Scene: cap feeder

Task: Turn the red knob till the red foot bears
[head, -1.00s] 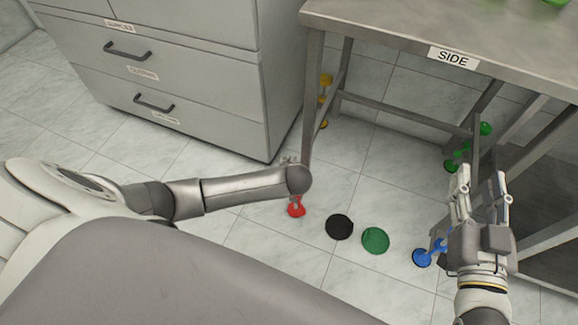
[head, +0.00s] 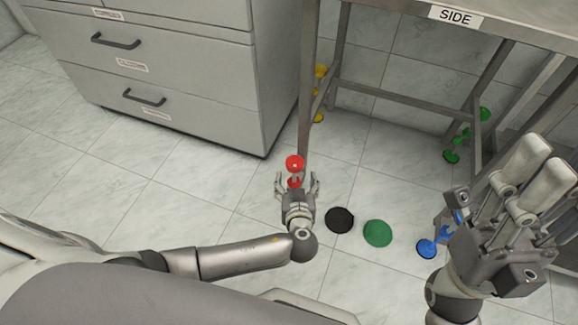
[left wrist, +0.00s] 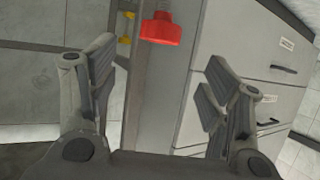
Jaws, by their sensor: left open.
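The red knob (head: 294,162) sits on the near left leg of the steel table, with part of the red foot (head: 295,183) showing below it. My left gripper (head: 299,180) is open just in front of that leg, below the knob in the picture. In the left wrist view the red knob (left wrist: 160,28) shows beyond the open fingers (left wrist: 155,80), above the gap between them, apart from both. Where the red foot meets the floor is hidden by my gripper. My right gripper (head: 500,190) is at the right, near the blue foot, its finger spacing unclear.
A black disc (head: 339,220) and a green disc (head: 377,233) lie on the floor right of my left gripper. A grey drawer cabinet (head: 190,80) stands left of the leg.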

